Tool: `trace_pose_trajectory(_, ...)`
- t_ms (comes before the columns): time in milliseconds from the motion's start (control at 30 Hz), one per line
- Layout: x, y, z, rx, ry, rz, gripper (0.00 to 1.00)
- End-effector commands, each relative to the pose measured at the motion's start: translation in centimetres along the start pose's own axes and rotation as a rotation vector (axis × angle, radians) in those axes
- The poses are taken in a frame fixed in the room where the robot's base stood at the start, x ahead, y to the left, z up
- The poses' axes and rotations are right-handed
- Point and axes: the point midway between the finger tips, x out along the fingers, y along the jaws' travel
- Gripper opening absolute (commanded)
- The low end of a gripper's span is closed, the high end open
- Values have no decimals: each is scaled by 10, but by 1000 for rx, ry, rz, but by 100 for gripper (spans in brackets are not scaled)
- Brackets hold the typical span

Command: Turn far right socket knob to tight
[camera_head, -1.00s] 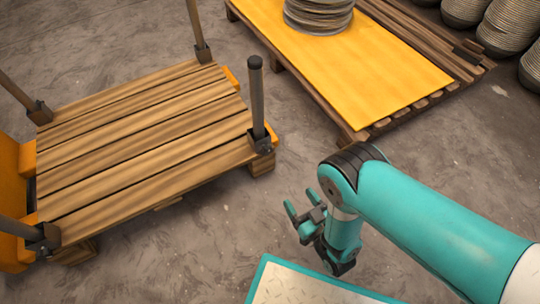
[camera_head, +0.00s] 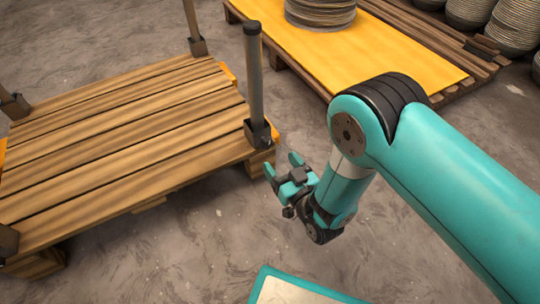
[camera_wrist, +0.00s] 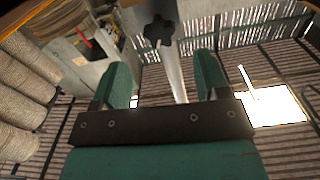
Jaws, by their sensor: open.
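A wooden pallet deck (camera_head: 120,140) carries grey posts in dark corner sockets. The right-hand post (camera_head: 254,75) stands upright in a socket (camera_head: 258,133) at the deck's right corner; its knob is too small to make out in the head view. My gripper (camera_head: 283,166) is open and empty, just to the right of and below that socket in the picture. In the wrist view, a dark lobed piece that looks like a knob (camera_wrist: 160,28) shows in front of a pale post, beyond and between my two teal fingers (camera_wrist: 164,68). No contact shows.
Another post (camera_head: 194,25) stands at the deck's back corner. A pallet with a yellow top (camera_head: 400,65) and a stack of discs (camera_head: 320,12) is behind my arm. More stacks (camera_head: 475,12) stand at the upper right. Bare floor (camera_head: 180,250) lies in front.

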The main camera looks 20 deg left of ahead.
Motion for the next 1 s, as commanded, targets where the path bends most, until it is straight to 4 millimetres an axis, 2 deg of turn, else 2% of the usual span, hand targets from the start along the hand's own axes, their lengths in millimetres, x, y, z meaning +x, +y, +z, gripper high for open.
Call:
trace_pose_trajectory(33, 13, 1, 5, 1, 7, 1, 68)
trace_pose_trajectory(133, 34, 2, 5, 1, 6, 1, 68)
trace_pose_trajectory(300, 52, 2, 2, 2, 1, 6, 68)
trace_pose_trajectory(500, 61, 0, 0, 0, 0, 1, 68)
trace_pose_trajectory(767, 62, 0, 0, 0, 0, 0, 68)
trace_pose_trajectory(867, 62, 0, 0, 0, 0, 0, 50)
trace_pose_trajectory(1000, 61, 0, 0, 0, 0, 0, 19)
